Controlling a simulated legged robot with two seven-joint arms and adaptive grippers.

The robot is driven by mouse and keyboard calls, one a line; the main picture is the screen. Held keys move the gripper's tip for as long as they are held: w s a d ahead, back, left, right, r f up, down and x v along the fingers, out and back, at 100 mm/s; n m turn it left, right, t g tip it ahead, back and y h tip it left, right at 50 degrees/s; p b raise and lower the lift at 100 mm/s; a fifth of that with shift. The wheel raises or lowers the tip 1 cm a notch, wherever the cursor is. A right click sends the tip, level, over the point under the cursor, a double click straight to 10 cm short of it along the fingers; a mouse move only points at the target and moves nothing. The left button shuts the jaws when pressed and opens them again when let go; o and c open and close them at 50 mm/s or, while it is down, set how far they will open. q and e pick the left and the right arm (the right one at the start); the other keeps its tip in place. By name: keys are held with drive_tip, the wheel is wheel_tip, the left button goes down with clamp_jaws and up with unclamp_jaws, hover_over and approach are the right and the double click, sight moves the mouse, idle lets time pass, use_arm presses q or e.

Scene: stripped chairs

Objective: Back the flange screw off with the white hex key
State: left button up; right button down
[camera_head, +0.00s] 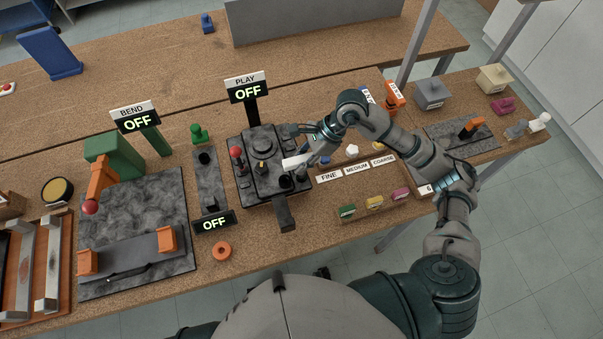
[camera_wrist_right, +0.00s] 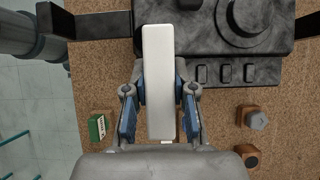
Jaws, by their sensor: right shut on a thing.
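The white hex key (camera_wrist_right: 159,75) is held lengthwise between the fingers of my right gripper (camera_wrist_right: 160,105) in the right wrist view. Its far end reaches over the edge of a dark grey machine. In the head view the white key (camera_head: 296,161) sticks out to the left from my right gripper (camera_head: 312,152), above the dark machine (camera_head: 262,190). I cannot pick out the flange screw for certain; the key and gripper cover part of the machine. I cannot tell whether the key touches it. My left gripper is not in view.
The machine carries a red-knobbed lever (camera_head: 236,153) and stands by a PLAY sign (camera_head: 247,88) reading OFF. To the right is a sorting tray with a FINE label (camera_head: 328,176). An orange ring (camera_head: 221,250) lies near the front edge.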

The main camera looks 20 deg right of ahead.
use_arm(q)
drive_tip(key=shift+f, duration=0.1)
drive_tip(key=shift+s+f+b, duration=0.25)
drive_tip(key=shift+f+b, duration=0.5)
drive_tip(key=shift+b, duration=0.05)
use_arm(e)
drive_tip(key=shift+f+n+g, duration=0.15)
drive_tip(key=shift+n+g, duration=0.55)
drive_tip(key=shift+n, duration=0.4)
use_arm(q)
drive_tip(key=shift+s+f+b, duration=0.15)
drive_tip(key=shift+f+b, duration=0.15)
use_arm(e)
drive_tip(key=shift+n+g, duration=0.3)
drive_tip(key=shift+n, duration=0.1)
